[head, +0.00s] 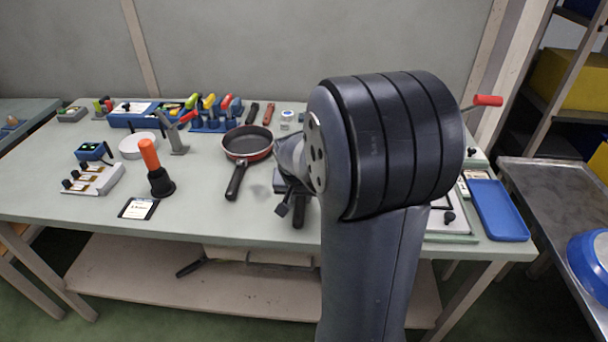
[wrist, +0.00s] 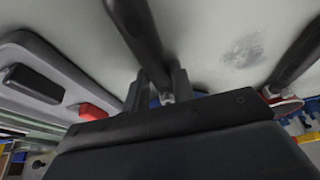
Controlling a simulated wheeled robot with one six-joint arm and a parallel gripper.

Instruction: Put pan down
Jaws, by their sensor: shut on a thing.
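A pan with a red outside and a dark inside (head: 248,143) rests on the table, its black handle towards the front edge. This handle also shows at the right of the wrist view (wrist: 298,48). My gripper (wrist: 158,90) is shut on another dark handle (wrist: 136,30), which runs up between the fingers. The end of this held handle shows in the head view (head: 299,216), just right of the red pan's handle. The body of the held pan is hidden behind my arm, so I cannot tell whether it touches the table.
The pale green table (head: 90,210) has a black-based orange-handled tool (head: 155,165), a white disc (head: 138,146) and a black-edged card (head: 138,208) on the left. Several coloured-handled tools stand at the back. A blue tray (head: 498,208) lies at the right end.

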